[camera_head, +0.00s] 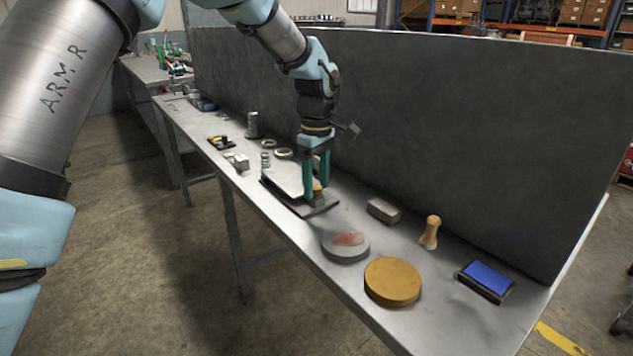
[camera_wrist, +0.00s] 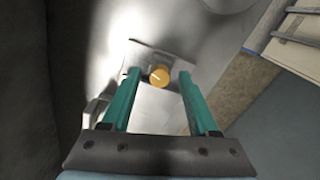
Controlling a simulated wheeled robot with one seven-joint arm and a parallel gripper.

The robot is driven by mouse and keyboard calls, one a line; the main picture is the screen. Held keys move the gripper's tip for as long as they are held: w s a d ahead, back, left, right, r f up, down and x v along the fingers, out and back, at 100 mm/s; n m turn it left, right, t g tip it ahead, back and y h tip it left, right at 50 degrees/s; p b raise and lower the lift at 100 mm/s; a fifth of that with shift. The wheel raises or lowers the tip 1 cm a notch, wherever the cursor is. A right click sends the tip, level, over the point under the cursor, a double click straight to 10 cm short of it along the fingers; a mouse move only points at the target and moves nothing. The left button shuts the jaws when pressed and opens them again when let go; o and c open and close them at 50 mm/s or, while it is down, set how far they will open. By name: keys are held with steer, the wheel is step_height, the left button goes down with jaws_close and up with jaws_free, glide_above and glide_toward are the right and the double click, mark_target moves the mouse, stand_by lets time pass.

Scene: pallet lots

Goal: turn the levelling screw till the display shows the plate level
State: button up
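The levelling screw is a yellow-brass knob with a pale line across its top, seen in the wrist view (camera_wrist: 159,77) and partly in the head view (camera_head: 318,188). It stands at the near right end of a flat plate (camera_head: 284,180) with a dark edge on the bench. My gripper (camera_head: 317,182) points down over that end. In the wrist view its two green fingers (camera_wrist: 158,74) are apart, one each side of the knob, with gaps visible. I cannot make out a display reading.
The metal bench (camera_head: 440,325) has a grey panel (camera_head: 470,140) along its back. Nearby are a grey disc (camera_head: 345,247), a yellow disc (camera_head: 392,281), a grey block (camera_head: 384,210), a wooden-handled piece (camera_head: 430,232) and a blue-topped dark box (camera_head: 487,279). Rings and small parts lie behind.

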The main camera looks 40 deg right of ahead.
jaws_close()
steer(key=shift+m, duration=0.4)
steer(key=m+p, duration=0.2)
steer(key=m, duration=0.2)
steer(key=shift+r+m, duration=0.1)
steer(key=shift+m, duration=0.2)
steer(key=m+p, duration=0.1)
steer(key=m, duration=0.4)
steer(key=shift+p, duration=0.4)
steer(key=m+p, duration=0.1)
steer(key=m, duration=0.4)
steer(key=shift+m+p, duration=0.3)
steer(key=shift+m, duration=0.1)
steer(key=m+p, duration=0.1)
steer(key=m, duration=0.4)
steer(key=shift+m, duration=0.3)
